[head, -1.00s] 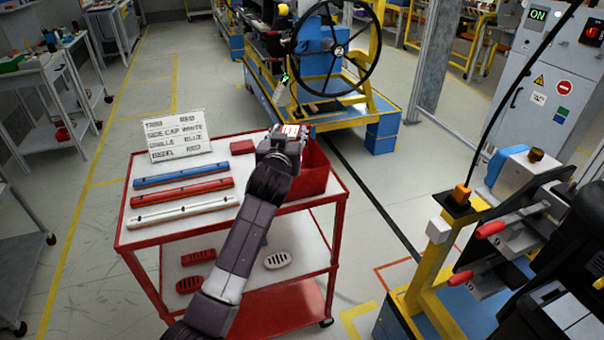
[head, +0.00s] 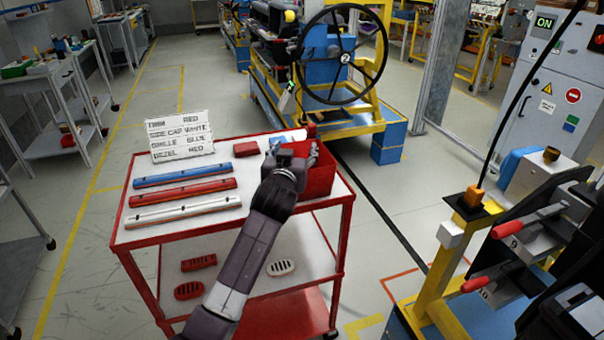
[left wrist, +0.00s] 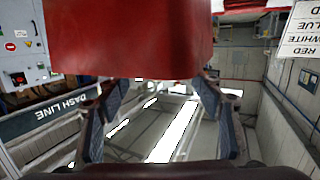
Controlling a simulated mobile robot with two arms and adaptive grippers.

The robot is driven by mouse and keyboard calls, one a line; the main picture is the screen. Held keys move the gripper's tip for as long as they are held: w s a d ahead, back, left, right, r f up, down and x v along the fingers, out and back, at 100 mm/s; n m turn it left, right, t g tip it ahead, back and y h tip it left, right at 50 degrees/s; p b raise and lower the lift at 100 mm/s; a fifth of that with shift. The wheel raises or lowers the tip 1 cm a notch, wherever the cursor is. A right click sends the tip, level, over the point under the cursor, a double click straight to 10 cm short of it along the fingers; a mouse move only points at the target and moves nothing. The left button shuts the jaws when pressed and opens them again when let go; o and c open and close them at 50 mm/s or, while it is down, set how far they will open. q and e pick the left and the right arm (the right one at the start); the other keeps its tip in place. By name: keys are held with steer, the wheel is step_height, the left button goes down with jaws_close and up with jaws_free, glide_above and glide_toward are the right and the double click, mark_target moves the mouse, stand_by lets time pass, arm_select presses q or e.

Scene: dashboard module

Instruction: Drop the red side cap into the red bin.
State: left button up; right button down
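The red bin (head: 320,183) stands at the right end of the red cart's top. My left gripper (head: 295,149) is at the bin's left rim and covers part of its opening. In the left wrist view its two fingers (left wrist: 155,98) stand well apart, with nothing visible between them. A large red surface (left wrist: 135,40), apparently the bin, fills the top there. A small red block (head: 246,149) lies on the cart left of the gripper. Another small red piece (head: 311,130) shows just beyond the gripper. I cannot tell which is the side cap. The bin's inside is mostly hidden.
Blue, red and white trim bars (head: 186,192) lie on the cart's left. A sign (head: 180,137) stands behind them. A blue and white item (head: 287,139) shows behind the gripper. Red and white grilles (head: 281,268) lie on the lower shelf. A yellow stand (head: 440,270) is at right.

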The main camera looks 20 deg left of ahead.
arm_select(q)
steer(key=shift+s, duration=0.1)
steer(key=v, duration=1.2)
